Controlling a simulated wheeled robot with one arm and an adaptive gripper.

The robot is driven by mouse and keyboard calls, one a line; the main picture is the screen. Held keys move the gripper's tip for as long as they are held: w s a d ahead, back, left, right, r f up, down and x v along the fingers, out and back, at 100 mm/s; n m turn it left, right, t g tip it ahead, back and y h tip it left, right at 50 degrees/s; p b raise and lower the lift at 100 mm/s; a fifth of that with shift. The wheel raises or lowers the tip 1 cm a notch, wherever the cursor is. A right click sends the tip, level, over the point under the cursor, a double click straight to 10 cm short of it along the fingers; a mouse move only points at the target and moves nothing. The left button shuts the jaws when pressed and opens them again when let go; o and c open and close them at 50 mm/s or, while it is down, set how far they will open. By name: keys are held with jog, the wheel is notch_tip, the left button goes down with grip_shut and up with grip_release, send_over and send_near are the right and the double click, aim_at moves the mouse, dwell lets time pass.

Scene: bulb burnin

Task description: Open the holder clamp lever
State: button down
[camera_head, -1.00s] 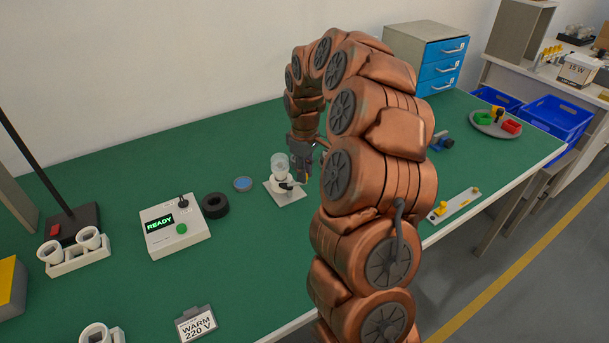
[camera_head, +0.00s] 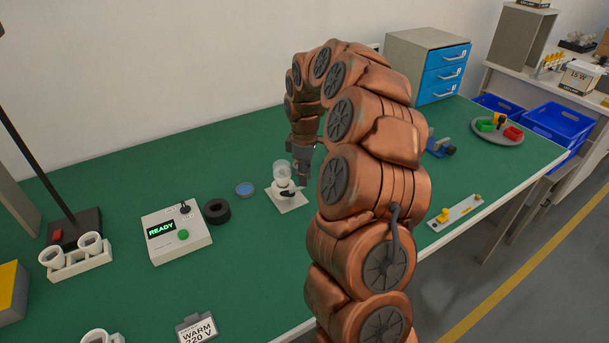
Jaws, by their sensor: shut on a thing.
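The lamp holder (camera_head: 293,204) stands on the bench, a white square base with a white socket. A clear glass bulb (camera_head: 282,169) sits upright in it. The dark clamp lever (camera_head: 287,193) shows at the front of the socket, pointing right. My gripper (camera_head: 304,174) is just right of the bulb, pointing down, with its fingers close to the lever's right end. It is shut on the lever, though the contact is small and partly hidden by my arm.
A rack (camera_head: 78,262) with white sockets is further left. A strip with yellow knobs (camera_head: 455,213) lies right of my arm.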

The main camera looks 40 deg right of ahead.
jog(key=c, duration=1)
grip_release()
jog(key=shift+c, duration=0.2)
notch_tip(320, 180, up, 12)
